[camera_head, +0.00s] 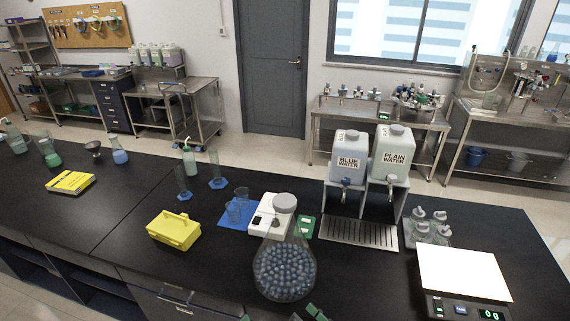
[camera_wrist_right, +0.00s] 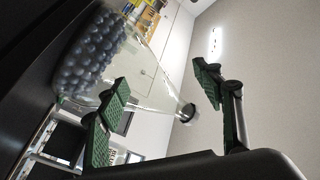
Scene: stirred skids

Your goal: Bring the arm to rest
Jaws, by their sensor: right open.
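My right gripper (camera_head: 310,314) shows only as green fingertip pads at the bottom edge of the head view, just in front of a flask. In the right wrist view the gripper (camera_wrist_right: 165,98) has its two green-padded fingers wide apart with nothing held between them. The clear conical flask (camera_head: 284,272) is full of dark blue-grey beads and stands upright on the black bench, with a grey stopper on top. The flask (camera_wrist_right: 95,58) also shows beyond the fingers in the right wrist view, its neck pointing between them. My left gripper is out of view.
A white stirrer (camera_head: 265,219) is behind the flask. The yellow case (camera_head: 174,229) lies left. Water containers (camera_head: 347,156) on a stand, small bottles (camera_head: 428,229) and a scale (camera_head: 464,274) are right. Bare bench (camera_head: 220,275) lies left of the flask.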

